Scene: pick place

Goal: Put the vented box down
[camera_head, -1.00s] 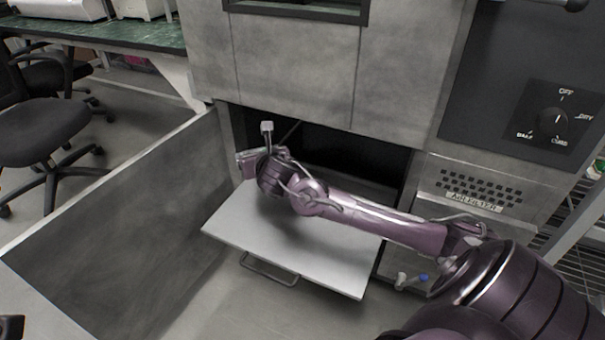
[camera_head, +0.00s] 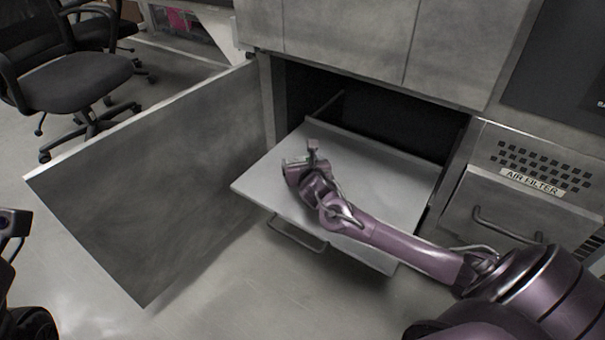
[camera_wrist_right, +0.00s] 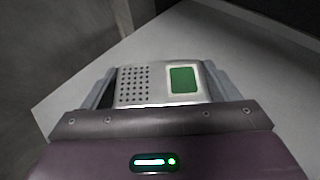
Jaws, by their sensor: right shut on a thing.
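The vented box (camera_wrist_right: 160,84) is silver-grey with rows of small holes on the left and a green square on the right. It sits between the two fingers of my right gripper (camera_wrist_right: 158,88) in the right wrist view. In the head view my right gripper (camera_head: 297,166) is over the left part of the pulled-out pale shelf (camera_head: 385,180), and the box is mostly hidden there. I cannot tell whether the box touches the shelf. The shelf also shows in the right wrist view (camera_wrist_right: 255,50). A dark part at the left edge of the head view may be my left arm; its gripper cannot be made out.
An open metal door (camera_head: 150,180) stands left of the shelf. The dark cabinet opening (camera_head: 390,125) is behind it. A panel labelled air filter (camera_head: 530,183) with a handle is at the right. Most of the shelf is bare.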

